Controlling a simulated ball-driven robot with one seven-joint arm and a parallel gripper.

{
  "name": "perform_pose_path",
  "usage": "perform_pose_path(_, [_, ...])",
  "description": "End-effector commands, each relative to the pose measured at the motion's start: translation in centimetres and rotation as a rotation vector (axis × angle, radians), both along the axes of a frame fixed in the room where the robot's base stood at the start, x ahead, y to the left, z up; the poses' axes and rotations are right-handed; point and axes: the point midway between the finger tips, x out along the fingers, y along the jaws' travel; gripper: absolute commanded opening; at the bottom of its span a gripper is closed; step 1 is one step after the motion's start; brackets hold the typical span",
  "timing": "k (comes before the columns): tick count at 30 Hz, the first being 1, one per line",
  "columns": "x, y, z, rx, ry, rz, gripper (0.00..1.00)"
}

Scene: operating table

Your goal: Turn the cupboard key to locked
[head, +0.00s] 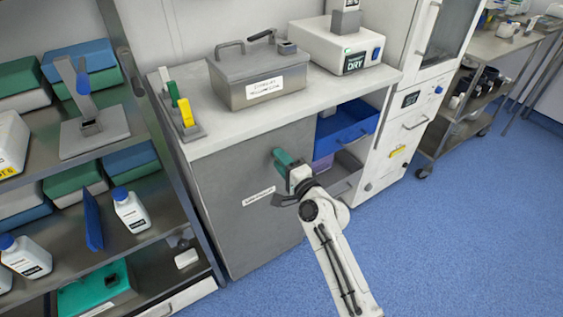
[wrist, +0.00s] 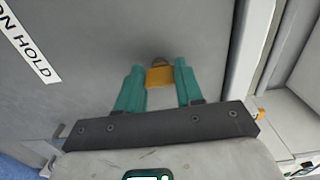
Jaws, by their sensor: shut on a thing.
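The grey cupboard door (head: 235,205) is closed in the head view, under the white worktop. In the wrist view, the orange-yellow cupboard key (wrist: 160,77) stands at a round dark lock (wrist: 159,62) on the door (wrist: 120,40). My gripper's teal fingers (wrist: 159,80) are on both sides of the key's head and shut on it. In the head view, my gripper (head: 283,158) is at the door's upper right, and it hides the key and lock. The exact angle of the key is hard to tell.
A white label (head: 258,196) is on the door. A shelf rack (head: 95,150) stands at left. Blue floor (head: 440,240) is clear at right.

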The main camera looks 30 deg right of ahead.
Motion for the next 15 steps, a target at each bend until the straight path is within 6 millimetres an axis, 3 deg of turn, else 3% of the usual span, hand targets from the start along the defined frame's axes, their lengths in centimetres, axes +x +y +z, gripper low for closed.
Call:
perform_pose_path(6, [-0.04, 0.06, -0.17, -0.002, 0.003, 0.002, 0.06])
perform_pose_path(7, [-0.04, 0.06, -0.17, -0.001, 0.003, 0.002, 0.39])
perform_pose_path(15, [-0.01, 0.04, -0.08, 0.000, 0.002, 0.001, 0.62])
